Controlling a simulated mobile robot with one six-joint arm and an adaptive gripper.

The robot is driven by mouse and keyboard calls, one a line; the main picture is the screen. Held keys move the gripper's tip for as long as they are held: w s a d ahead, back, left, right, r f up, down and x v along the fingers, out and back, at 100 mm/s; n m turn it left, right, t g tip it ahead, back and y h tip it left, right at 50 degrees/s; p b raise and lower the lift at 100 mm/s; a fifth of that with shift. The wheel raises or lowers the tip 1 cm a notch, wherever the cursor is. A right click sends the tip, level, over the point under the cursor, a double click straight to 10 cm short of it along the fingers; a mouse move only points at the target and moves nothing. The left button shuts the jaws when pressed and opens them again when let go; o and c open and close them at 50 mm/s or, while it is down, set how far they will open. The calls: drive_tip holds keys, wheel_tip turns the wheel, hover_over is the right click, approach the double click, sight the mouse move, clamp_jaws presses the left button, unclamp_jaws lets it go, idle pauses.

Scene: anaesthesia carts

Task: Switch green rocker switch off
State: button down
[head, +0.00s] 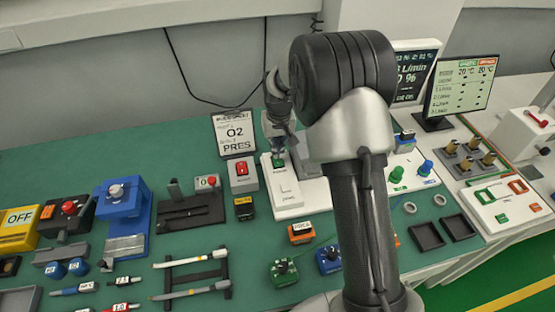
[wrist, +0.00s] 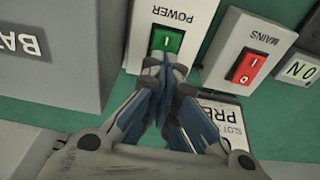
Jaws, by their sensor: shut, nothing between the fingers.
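The green rocker switch (wrist: 166,41) sits on a white panel (wrist: 178,14) labelled POWER, and it reads upside down in the wrist view. Its upper part is visible; my fingertips cover its lower edge. In the head view the green switch (head: 279,164) is at the top of the white panel (head: 286,198). My gripper (wrist: 162,68) is shut and empty, with its tips right at the switch; I cannot tell whether they touch it.
A red rocker switch (wrist: 248,68) labelled MAINS is close on the right in the wrist view. A large grey box (wrist: 50,50) stands to the left there. An O2 PRES sign (head: 236,137) stands behind. Several small devices crowd the green table (head: 140,148).

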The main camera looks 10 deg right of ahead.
drive_tip(key=shift+s+f+b, duration=0.1)
drive_tip(key=shift+f+b, duration=0.35)
drive_tip(key=shift+f, duration=0.4)
idle(0.3)
drive_tip(key=shift+r+p, duration=2.6)
drive_tip(key=shift+r, duration=0.95)
